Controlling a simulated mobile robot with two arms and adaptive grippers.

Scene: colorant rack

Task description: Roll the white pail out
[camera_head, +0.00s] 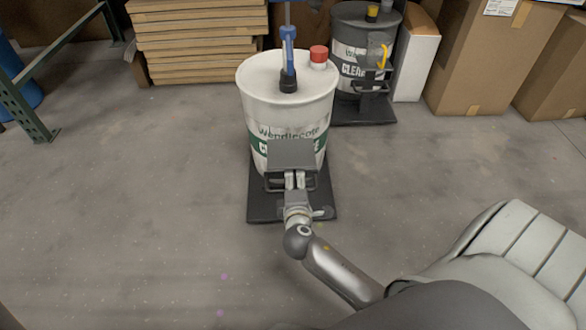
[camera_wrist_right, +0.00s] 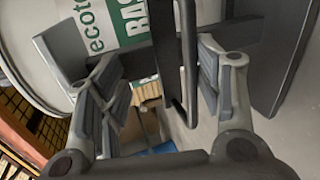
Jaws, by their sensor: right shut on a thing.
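The white pail (camera_head: 286,110) with a green label band stands upright on a dark wheeled base (camera_head: 258,206) in the middle of the head view. A blue-handled pump and a red cap sit on its lid. In the right wrist view, part of the pail (camera_wrist_right: 70,30) shows tilted, with its label. My right gripper (camera_head: 293,180) is at the near side of the base, shut on the dark handle (camera_wrist_right: 188,60) in front of the pail. My left gripper is not in view.
A grey pail (camera_head: 352,52) on another dark base stands behind to the right, near cardboard boxes (camera_head: 480,55). Stacked flat cardboard (camera_head: 198,40) lies behind to the left. A green rack post (camera_head: 25,110) stands at the left edge. The floor in front and to the left is clear.

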